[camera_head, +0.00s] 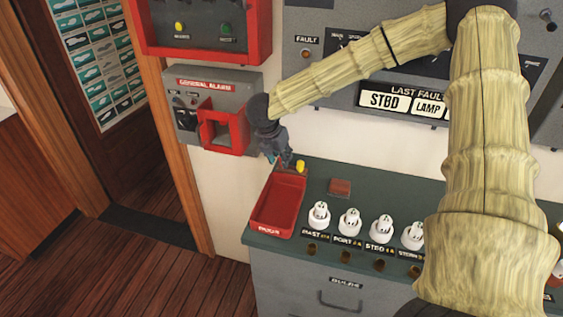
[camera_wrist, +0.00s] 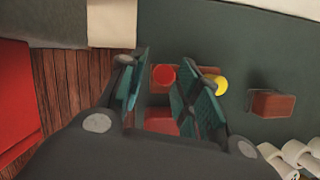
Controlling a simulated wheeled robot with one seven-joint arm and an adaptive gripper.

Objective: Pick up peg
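A round red top, likely a peg (camera_wrist: 163,75), shows between my gripper's fingers in the wrist view, apart from both pads as far as I can see. A yellow peg (camera_wrist: 221,84) stands just right of the right finger. It also shows in the head view (camera_head: 300,166), beside my gripper (camera_head: 279,157). Both appear to be at a small brown holder (camera_wrist: 190,74). My gripper (camera_wrist: 162,92) is open, its two teal pads apart, and points down over the back left of the counter. The red peg is hidden behind my gripper in the head view.
A red tray (camera_head: 260,219) lies on the green counter (camera_head: 330,170), just in front of my gripper. A brown block (camera_head: 340,187) and several white bulbs (camera_head: 350,222) stand to its right. The general alarm box (camera_head: 222,130) is close on the left wall.

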